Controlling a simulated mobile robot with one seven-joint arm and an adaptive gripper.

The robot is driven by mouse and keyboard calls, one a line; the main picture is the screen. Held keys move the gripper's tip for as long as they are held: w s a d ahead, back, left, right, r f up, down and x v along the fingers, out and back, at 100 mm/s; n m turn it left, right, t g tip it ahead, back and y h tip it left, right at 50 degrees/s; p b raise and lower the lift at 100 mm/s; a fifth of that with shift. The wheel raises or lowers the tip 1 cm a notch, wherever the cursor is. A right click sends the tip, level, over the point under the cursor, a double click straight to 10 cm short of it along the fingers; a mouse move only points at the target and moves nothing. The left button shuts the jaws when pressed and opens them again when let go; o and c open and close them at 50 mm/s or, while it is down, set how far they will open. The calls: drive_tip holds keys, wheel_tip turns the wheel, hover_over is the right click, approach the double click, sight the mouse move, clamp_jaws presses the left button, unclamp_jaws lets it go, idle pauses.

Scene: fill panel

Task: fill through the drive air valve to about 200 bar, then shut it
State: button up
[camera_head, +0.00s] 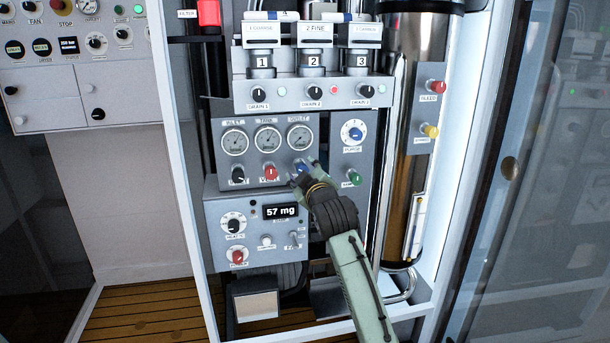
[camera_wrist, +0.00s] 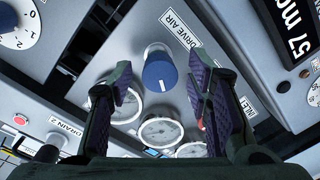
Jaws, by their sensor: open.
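The drive air valve is a blue knob (camera_wrist: 160,72) with a white mark, beside its "DRIVE AIR" label in the wrist view. In the head view the knob (camera_head: 301,166) is partly hidden by my gripper (camera_head: 309,177). In the wrist view my gripper (camera_wrist: 162,88) is open, with one finger on each side of the knob and visible gaps between. Three round gauges sit in a row on the panel: left (camera_head: 235,141), middle (camera_head: 267,139) and right (camera_head: 299,138). Their needles are too small to read.
A red knob (camera_head: 270,171) and a black knob (camera_head: 237,175) sit left of the blue one, a green knob (camera_head: 354,177) right. Below is a box with a display (camera_head: 281,211) reading "57 mg". Drain knobs (camera_head: 312,92) line the shelf above.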

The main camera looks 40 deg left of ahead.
drive_tip(key=v, duration=1.2)
idle(3.0)
drive_tip(key=shift+d, duration=0.1)
idle(0.5)
